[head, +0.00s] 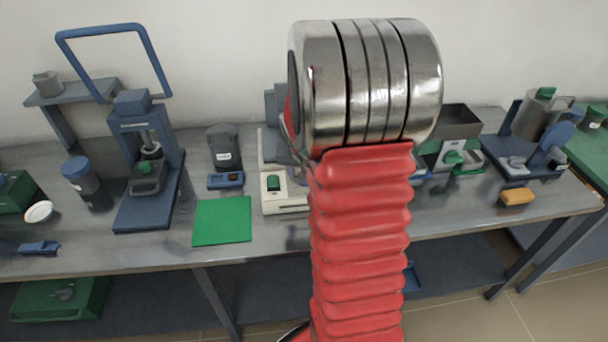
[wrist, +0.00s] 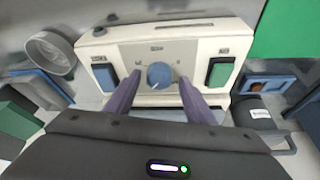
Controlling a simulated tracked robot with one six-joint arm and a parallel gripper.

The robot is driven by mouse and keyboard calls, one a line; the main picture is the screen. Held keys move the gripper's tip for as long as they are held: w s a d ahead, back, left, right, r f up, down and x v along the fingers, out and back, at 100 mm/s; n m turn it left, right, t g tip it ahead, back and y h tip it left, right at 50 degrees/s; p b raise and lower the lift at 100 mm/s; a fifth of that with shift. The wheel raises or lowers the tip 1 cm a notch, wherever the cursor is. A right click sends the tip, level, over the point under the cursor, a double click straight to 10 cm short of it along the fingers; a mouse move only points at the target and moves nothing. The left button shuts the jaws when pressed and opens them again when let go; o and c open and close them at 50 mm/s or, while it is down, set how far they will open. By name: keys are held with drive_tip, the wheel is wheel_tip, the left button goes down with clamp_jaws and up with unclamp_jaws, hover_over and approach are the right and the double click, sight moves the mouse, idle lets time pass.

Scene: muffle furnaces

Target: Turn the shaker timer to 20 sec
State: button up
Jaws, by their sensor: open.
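The shaker (wrist: 180,38) is a cream-white box; its front panel fills the upper middle of the wrist view. Its timer is a round blue knob (wrist: 159,75) at the panel's centre, with a small pale pointer mark towards its lower edge. The scale print is too small to read. My gripper (wrist: 160,84) is open, its two purple-grey fingers on the left and right of the knob; I cannot tell whether they touch it. In the head view the shaker (head: 285,203) shows only partly, and my red arm hides its knob and my gripper.
A green rocker switch (wrist: 220,74) sits right of the knob and a bluish one (wrist: 105,76) left. A green mat (head: 222,221) lies left of the shaker. A blue press (head: 150,175) stands further left, and a yellow sponge (head: 517,196) lies at the right.

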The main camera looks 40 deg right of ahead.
drive_tip(key=v, duration=1.3)
drive_tip(key=shift+a+r, duration=0.25)
drive_tip(key=shift+r, duration=0.05)
drive_tip(key=shift+a, duration=0.1)
drive_tip(key=s+a+r+n+t+y, duration=0.1)
drive_tip(key=s+a+n, duration=0.3)
drive_tip(key=a, duration=1)
drive_tip(key=s+a+r+n+t+y, duration=0.1)
drive_tip(key=s+a+r+n, duration=0.3)
drive_tip(key=s+a, duration=0.5)
drive_tip(key=a+n+y, duration=0.1)
drive_tip(key=a, duration=0.4)
drive_tip(key=shift+n+t, duration=0.3)
drive_tip(key=shift+s+d, duration=0.1)
drive_tip(key=shift+s, duration=0.05)
drive_tip(key=shift+c, duration=0.4)
